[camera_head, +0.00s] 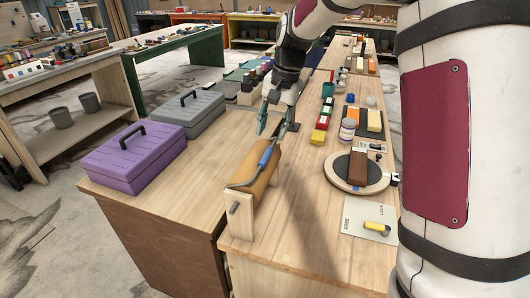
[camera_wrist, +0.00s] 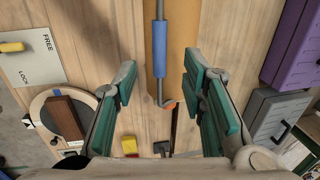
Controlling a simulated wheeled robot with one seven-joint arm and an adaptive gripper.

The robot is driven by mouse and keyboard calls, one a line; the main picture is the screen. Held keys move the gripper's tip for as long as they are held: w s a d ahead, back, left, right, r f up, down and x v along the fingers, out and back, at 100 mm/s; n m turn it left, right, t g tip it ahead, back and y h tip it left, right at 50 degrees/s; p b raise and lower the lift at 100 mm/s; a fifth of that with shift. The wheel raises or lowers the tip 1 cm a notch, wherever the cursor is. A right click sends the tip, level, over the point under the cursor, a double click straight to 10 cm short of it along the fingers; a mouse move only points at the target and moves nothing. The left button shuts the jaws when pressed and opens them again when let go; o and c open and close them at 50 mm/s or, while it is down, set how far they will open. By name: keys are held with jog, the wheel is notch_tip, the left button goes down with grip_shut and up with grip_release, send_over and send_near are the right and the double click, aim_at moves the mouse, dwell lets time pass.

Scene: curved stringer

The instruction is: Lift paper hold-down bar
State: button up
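The paper hold-down bar (camera_head: 268,153) is a thin grey rod with a blue sleeve, lying along a brown paper roll (camera_head: 263,184) in a wooden stand (camera_head: 241,217). In the wrist view, the bar (camera_wrist: 159,48) runs down the upper middle, bends near its lower end and meets an orange piece (camera_wrist: 169,104). My gripper (camera_head: 270,123) is above the far end of the roll. In the wrist view, its teal fingers (camera_wrist: 161,80) are wide apart, one on each side of the bar's lower part, with visible gaps. Nothing is held.
A purple toolbox (camera_head: 132,157) and grey toolbox (camera_head: 187,112) stand left of the roll. To the right are a FREE/LOCK plate (camera_head: 357,216) with a yellow handle (camera_head: 377,226), a round board (camera_head: 343,183) with a brown block, and small boxes.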

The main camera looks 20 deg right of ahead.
aim_at(265, 157)
jog(key=f, duration=0.3)
jog(key=a+f, duration=0.1)
jog(key=f, duration=0.2)
jog(key=w+f+p, duration=0.1)
jog(key=f, duration=0.2)
jog(key=shift+a+f, duration=0.25)
grip_shut()
